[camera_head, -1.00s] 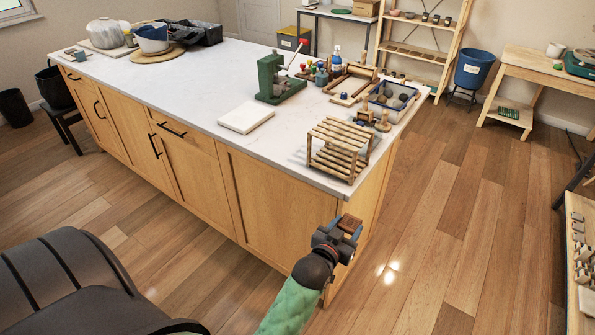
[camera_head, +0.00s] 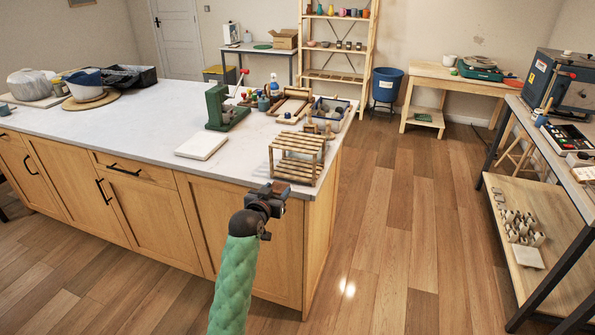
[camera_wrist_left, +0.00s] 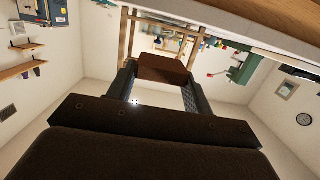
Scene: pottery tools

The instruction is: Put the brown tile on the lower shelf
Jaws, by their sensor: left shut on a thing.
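My left gripper (camera_head: 270,198) is shut on the brown tile (camera_head: 281,189) and holds it in front of the near corner of the island counter. In the left wrist view the brown tile (camera_wrist_left: 163,69) sits between the two fingers. A lower shelf (camera_head: 565,225) of light wood lies under the dark-framed bench at the right, with small pale pieces and a white tile on it. It is well to the right of my left gripper and apart from it. My right gripper is not in view.
A small slatted wooden rack (camera_head: 297,157) stands on the counter (camera_head: 150,130) just beyond my left gripper. A white slab (camera_head: 201,146) and a green press (camera_head: 222,108) are nearby. The bench's dark legs (camera_head: 548,285) edge the shelf. Open wooden floor (camera_head: 400,230) lies between counter and bench.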

